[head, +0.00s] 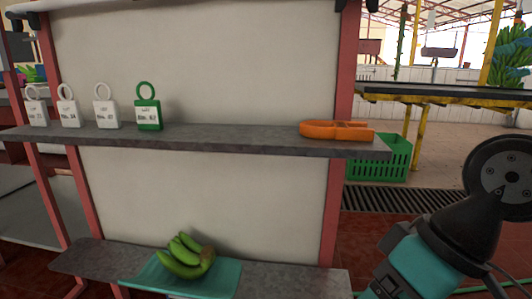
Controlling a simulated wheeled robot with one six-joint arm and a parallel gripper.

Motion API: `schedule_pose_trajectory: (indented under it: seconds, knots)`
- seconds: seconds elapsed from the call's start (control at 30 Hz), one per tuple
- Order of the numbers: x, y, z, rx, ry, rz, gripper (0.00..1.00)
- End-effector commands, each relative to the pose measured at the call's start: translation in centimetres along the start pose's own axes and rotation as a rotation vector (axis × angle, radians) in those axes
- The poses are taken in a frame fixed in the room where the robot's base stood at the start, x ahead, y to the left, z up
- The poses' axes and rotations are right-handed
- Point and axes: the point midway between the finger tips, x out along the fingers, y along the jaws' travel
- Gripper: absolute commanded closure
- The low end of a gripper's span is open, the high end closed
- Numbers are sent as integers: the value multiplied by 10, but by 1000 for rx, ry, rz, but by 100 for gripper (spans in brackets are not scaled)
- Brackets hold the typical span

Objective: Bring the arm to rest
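Part of my arm (425,255), teal and black with a round bolted disc at its end, shows at the lower right of the head view. It stands to the right of the shelf rack and apart from it. No fingers are visible, so my gripper is not in view and I cannot see whether it holds anything.
The upper grey shelf (230,134) bears several white ring-topped tags, a green tag (148,108) and an orange tool (337,130). On the lower shelf, green bananas (187,257) lie on a teal tray (222,277). A green crate (381,158) stands behind, right.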

Motion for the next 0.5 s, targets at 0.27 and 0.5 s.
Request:
schedule_pose_trajectory:
  seconds: [0.27, 0.5]
  knots:
    - [-87, -27, 1, -60, -85, 22, 27]
    - [-165, -55, -22, -59, -84, 21, 27]
